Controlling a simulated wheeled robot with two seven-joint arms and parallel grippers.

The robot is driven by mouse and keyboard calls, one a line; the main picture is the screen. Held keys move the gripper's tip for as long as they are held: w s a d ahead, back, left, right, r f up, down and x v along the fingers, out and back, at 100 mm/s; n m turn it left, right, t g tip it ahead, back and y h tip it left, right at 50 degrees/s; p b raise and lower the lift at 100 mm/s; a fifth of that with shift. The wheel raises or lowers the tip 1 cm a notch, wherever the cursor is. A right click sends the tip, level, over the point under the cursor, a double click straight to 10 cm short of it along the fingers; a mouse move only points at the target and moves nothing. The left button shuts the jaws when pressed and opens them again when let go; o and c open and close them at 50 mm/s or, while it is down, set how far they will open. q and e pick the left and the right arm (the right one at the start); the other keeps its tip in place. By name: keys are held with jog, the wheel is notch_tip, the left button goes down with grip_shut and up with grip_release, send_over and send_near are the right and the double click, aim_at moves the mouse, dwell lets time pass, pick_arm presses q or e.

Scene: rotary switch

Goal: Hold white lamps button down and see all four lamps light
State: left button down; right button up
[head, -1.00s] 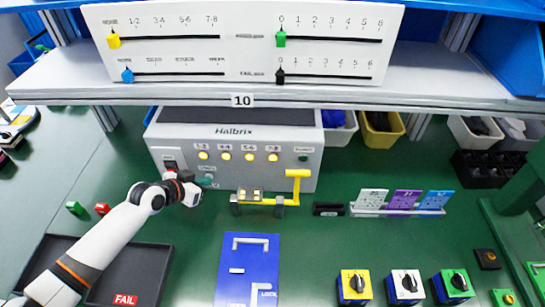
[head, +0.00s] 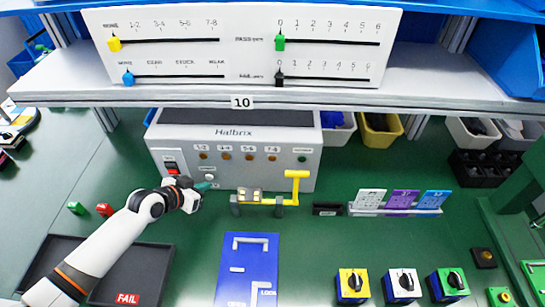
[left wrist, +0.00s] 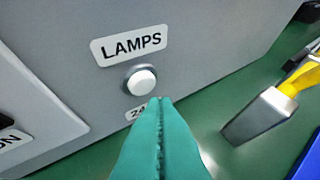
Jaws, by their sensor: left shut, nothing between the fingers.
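The white lamps button (left wrist: 141,80) sits in a metal ring under the LAMPS label, and its face is uncovered. It also shows on the grey Halbrix tester (head: 308,178) in the head view (head: 209,177). My left gripper (left wrist: 160,104) has its teal fingers shut and empty, tips just below the button and apparently apart from it. It shows in the head view (head: 205,186) in front of the panel. The row of lamps, from the first lamp (head: 203,156) to the last lamp (head: 273,157), is dull amber, unlit. My right gripper is out of view.
A red-and-black switch (head: 172,168) is left of the button. A yellow-handled fixture (head: 297,182) stands close right of my left gripper. A blue board (head: 245,270) lies in front, a dark tray (head: 145,270) front left. A shelf (head: 350,96) overhangs the tester.

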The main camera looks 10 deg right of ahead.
pick_arm(q)
jog(key=shift+s+a+r+p, duration=0.1)
jog(key=shift+s+p, duration=0.45)
jog(key=shift+p, duration=0.05)
jog(key=s+p, duration=0.1)
jog(key=s, duration=0.1)
jog(key=shift+s+a+p, duration=0.25)
jog(key=shift+s+p, duration=0.05)
jog(key=shift+p, duration=0.1)
jog(key=shift+s+a+p, duration=0.15)
jog(key=shift+s+p, duration=0.15)
jog(key=shift+s, duration=0.3)
